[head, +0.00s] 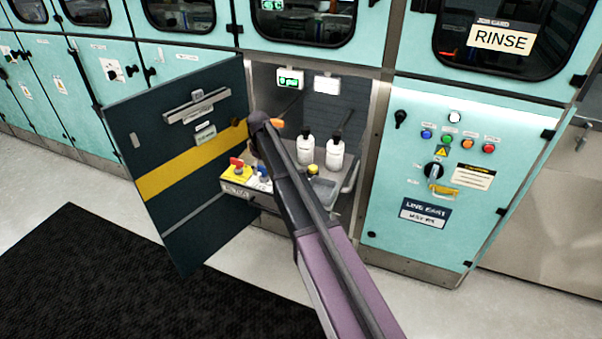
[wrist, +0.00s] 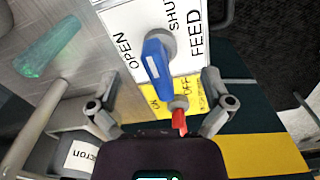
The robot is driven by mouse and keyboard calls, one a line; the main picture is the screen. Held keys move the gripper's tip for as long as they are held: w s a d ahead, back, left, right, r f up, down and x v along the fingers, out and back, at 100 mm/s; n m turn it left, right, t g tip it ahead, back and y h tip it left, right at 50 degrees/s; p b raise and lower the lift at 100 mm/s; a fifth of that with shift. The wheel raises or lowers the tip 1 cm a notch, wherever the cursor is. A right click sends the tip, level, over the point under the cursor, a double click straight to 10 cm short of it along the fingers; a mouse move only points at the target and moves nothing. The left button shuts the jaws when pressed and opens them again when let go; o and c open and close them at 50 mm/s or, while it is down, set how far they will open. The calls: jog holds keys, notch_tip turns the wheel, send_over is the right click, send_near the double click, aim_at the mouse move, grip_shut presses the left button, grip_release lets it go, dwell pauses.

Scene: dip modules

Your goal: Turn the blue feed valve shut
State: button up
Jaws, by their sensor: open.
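The blue feed valve handle (wrist: 157,62) is in the upper middle of the wrist view, on a white plate (wrist: 130,22) marked OPEN, SHUT and FEED. Its long end points down the picture, toward my gripper. In the head view the blue handle (head: 263,172) shows small beside my arm. My gripper (wrist: 160,92) is open, with one finger on each side of the handle's near end; I see no finger touching it. A red handle (wrist: 179,120) on a yellow plate marked ON and OFF is close below. In the head view my arm hides most of the gripper.
The dark cabinet door (head: 175,165) stands open at left. Two white bottles (head: 334,154) stand at right inside the cabinet. A grey bar (wrist: 45,125) and a green piece (wrist: 48,47) lie left in the wrist view. A control panel (head: 440,225) is to the right.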

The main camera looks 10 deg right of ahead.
aim_at(263, 166)
jog(key=n, duration=0.2)
jog(key=shift+n, duration=0.3)
notch_tip(263, 166, up, 14)
jog(key=p, duration=1.4)
jog(key=s+d+r+m+p, duration=0.1)
jog(key=s+d+m, duration=0.3)
jog(key=s, duration=0.8)
jog(key=s+d+r+m+p, duration=0.1)
jog(key=s+d+m, duration=0.3)
jog(key=s, duration=0.9)
jog(key=shift+r, duration=0.25)
jog(key=shift+d, duration=0.1)
jog(key=s+d+m, duration=0.1)
jog(key=s+m, duration=0.2)
jog(key=s, duration=0.5)
jog(key=shift+d, duration=0.3)
